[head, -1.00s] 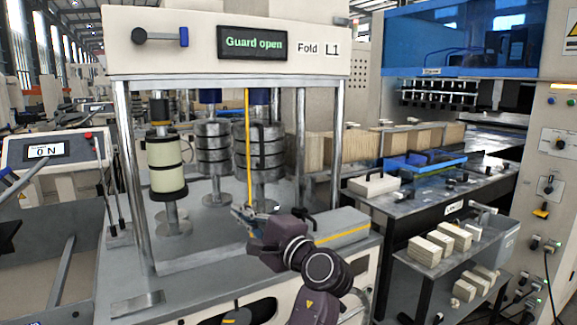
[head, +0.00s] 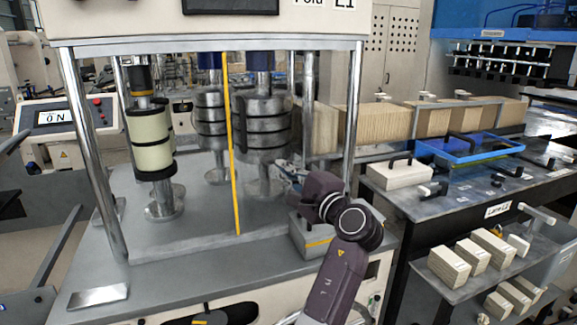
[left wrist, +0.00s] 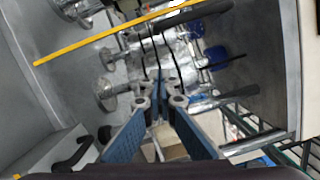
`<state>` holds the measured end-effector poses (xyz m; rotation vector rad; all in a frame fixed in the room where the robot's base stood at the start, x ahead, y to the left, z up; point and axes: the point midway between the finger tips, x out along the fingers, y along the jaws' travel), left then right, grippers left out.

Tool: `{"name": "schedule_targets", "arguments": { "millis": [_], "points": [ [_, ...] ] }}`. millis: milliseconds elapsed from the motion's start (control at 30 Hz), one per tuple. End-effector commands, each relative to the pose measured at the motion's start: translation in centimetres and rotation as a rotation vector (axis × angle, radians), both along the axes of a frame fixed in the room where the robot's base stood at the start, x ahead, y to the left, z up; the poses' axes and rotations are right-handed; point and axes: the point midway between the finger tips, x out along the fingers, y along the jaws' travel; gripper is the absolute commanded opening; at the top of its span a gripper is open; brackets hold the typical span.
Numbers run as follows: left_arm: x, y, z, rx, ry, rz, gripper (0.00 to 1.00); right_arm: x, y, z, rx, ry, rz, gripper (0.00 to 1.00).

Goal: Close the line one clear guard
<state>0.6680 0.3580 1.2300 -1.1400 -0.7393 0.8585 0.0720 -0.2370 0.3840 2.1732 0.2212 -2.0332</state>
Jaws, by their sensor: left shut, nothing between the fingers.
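The line one machine (head: 205,25) has an upright yellow strip (head: 232,150) across its front opening. It looks like the edge of the clear guard, whose pane I cannot make out. The strip also shows in the left wrist view (left wrist: 110,36), running diagonally. My left gripper (head: 282,167) is shut and empty, to the right of the strip and apart from it, in front of the metal rollers (head: 262,130). In the left wrist view its blue fingers (left wrist: 161,92) meet before the rollers. The guard's handle is not clear to me. My right gripper is not in view.
A grey box (head: 312,240) with a yellow line sits below my left gripper; its black handle (left wrist: 72,155) shows in the left wrist view. Metal posts (head: 92,155) frame the opening. A bench (head: 470,205) with a blue tray (head: 470,150) stands at right.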

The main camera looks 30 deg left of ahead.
Motion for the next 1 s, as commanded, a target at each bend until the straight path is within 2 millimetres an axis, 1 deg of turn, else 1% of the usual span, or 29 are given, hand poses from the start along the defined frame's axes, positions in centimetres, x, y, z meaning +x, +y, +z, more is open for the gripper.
{"name": "schedule_targets", "arguments": {
  "millis": [33, 167, 267, 400, 500, 633, 833, 1000],
  "points": [
    [0.5, 1.2, 0.5, 0.002, 0.002, 0.005, 0.0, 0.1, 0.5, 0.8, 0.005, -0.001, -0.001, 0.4],
    [1.9, 3.7, 0.7, 0.001, 0.002, 0.004, 0.0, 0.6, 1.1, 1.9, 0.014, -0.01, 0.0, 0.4],
    [2.9, 5.4, 0.8, 0.001, 0.003, 0.003, 0.0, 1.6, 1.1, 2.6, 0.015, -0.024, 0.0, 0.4],
    [1.4, 6.8, 1.3, 0.0, 0.0, 0.002, 0.0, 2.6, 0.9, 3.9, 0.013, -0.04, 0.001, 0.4],
    [0.7, 7.4, 1.5, -0.001, 0.0, 0.0, 0.0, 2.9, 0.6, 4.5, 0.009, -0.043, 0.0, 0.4],
    [0.2, 7.8, 1.5, 0.0, 0.0, 0.0, 0.0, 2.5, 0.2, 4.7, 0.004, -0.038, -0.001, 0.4],
    [0.1, 7.9, 1.4, -0.001, 0.0, 0.0, 0.0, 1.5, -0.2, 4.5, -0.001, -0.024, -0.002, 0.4],
    [0.1, 7.9, 1.5, 0.0, 0.0, 0.001, 0.0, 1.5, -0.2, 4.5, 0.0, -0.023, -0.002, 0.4]
  ]
}}
